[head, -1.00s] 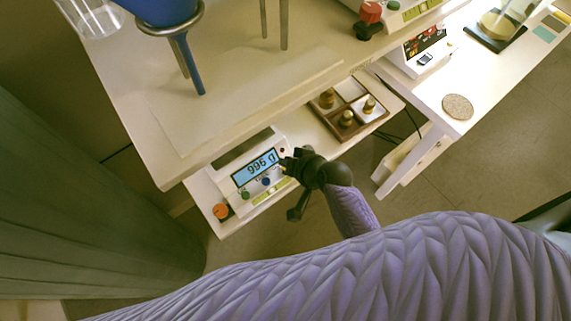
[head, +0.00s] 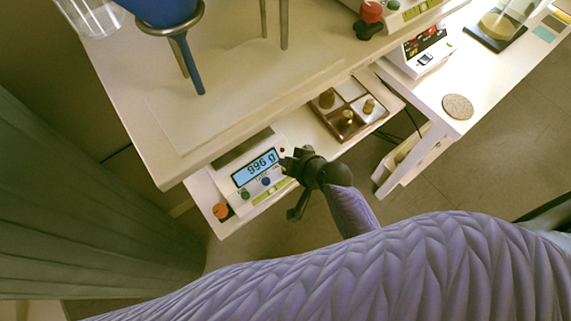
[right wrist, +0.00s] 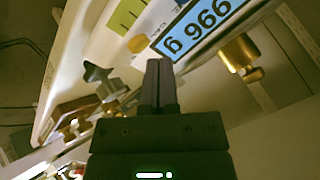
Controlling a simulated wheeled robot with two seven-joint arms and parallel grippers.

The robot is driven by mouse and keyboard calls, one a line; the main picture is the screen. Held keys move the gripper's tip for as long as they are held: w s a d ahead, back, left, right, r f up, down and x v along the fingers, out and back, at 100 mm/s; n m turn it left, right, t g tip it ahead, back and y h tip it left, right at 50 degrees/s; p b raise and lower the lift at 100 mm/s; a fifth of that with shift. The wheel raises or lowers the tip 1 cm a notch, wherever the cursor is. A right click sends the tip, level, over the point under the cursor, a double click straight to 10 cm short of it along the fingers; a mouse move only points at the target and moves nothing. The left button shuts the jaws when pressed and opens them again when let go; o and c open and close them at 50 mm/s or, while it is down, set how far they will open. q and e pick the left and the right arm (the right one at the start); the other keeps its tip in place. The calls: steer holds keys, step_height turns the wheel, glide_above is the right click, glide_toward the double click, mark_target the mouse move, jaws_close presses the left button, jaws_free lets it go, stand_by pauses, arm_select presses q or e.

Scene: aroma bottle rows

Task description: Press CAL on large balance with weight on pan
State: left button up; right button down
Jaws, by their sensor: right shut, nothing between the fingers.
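The large balance (head: 228,184) stands on the lower shelf, its blue display (head: 257,167) reading 996 g. My right gripper (head: 286,161) is shut and empty beside the display's right end. In the right wrist view, its closed fingertips (right wrist: 160,65) are just below an orange-yellow button (right wrist: 137,44) near the display (right wrist: 205,28); contact cannot be told. A brass weight (right wrist: 240,57) shows beyond the display; the pan is mostly hidden under the upper top in the head view. My left gripper is out of view.
A wooden weight box (head: 342,122) with several compartments and brass weights lies right of the balance. The upper bench top (head: 240,90) overhangs it. A blue funnel (head: 165,12) on a stand is above. A coin-like disc (head: 458,106) lies on the right-hand table.

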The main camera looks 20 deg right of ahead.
steer(key=shift+f, duration=0.35)
steer(key=shift+f+b, duration=0.4)
steer(key=shift+b, duration=0.05)
stand_by(0.4)
steer(key=shift+r, duration=0.1)
steer(key=shift+r+p, duration=0.7)
steer(key=shift+p, duration=0.2)
step_height(320, 180, up, 5)
steer(key=p, duration=0.5)
steer(key=shift+r, duration=0.1)
stand_by(0.4)
